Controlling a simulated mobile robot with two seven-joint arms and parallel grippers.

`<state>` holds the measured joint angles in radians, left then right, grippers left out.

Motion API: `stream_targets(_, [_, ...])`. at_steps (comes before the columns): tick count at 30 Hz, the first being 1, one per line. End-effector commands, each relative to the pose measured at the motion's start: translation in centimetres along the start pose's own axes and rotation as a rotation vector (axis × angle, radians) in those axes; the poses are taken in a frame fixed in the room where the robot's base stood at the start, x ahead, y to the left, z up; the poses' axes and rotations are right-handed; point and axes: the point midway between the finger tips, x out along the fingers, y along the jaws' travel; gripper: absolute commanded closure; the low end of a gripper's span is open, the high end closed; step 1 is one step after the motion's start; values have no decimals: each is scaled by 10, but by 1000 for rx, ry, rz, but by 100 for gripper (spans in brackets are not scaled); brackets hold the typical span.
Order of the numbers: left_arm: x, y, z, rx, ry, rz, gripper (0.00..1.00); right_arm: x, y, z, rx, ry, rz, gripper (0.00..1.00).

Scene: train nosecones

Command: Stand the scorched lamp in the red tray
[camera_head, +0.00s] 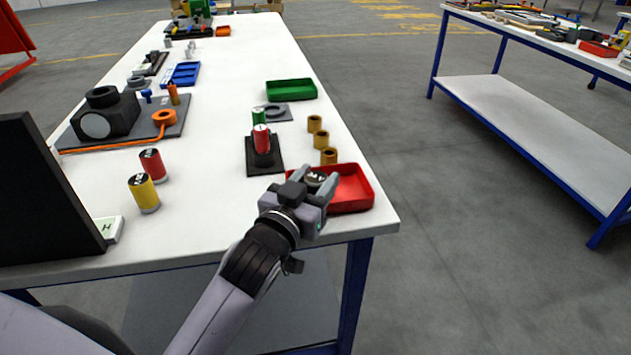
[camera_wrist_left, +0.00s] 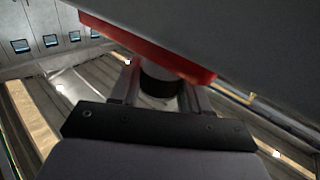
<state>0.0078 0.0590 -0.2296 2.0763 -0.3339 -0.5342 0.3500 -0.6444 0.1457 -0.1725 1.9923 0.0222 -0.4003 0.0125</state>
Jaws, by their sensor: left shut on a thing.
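The red tray (camera_head: 358,192) lies at the table's front right corner, and its red rim shows in the left wrist view (camera_wrist_left: 140,45). My left gripper (camera_head: 319,181) is at the tray's left part, shut on a dark cylindrical lamp with a pale mark on its top (camera_head: 315,176). I take this to be the scorched lamp. In the left wrist view its dark body (camera_wrist_left: 160,80) is between the two fingers, close to the tray. The lamp looks about upright. Its lower end is hidden, so I cannot tell whether it touches the tray floor. My right gripper is out of view.
Several brass cylinders (camera_head: 328,156) stand just behind the tray. A dark stand (camera_head: 264,167) holding a red lamp (camera_head: 261,138) is to its left. A green tray (camera_head: 291,90) lies farther back. Red (camera_head: 152,166) and yellow (camera_head: 144,193) lamps stand at left.

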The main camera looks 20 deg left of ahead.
Motion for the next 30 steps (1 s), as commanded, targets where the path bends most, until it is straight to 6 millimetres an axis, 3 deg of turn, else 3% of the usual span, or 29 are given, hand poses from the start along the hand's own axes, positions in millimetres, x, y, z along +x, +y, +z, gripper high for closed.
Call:
stream_targets(6, [0, 0, 4, 0, 1, 0, 87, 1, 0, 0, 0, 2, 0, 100])
stream_targets(7, [0, 0, 3, 0, 1, 0, 44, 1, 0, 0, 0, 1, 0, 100])
stream_targets(9, [0, 0, 3, 0, 0, 0, 28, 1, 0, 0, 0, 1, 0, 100])
stream_targets(20, [0, 0, -2, 1, 0, 1, 28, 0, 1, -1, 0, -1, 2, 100])
stream_targets(30, [-48, 0, 1, -1, -3, 0, 28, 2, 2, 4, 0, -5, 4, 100])
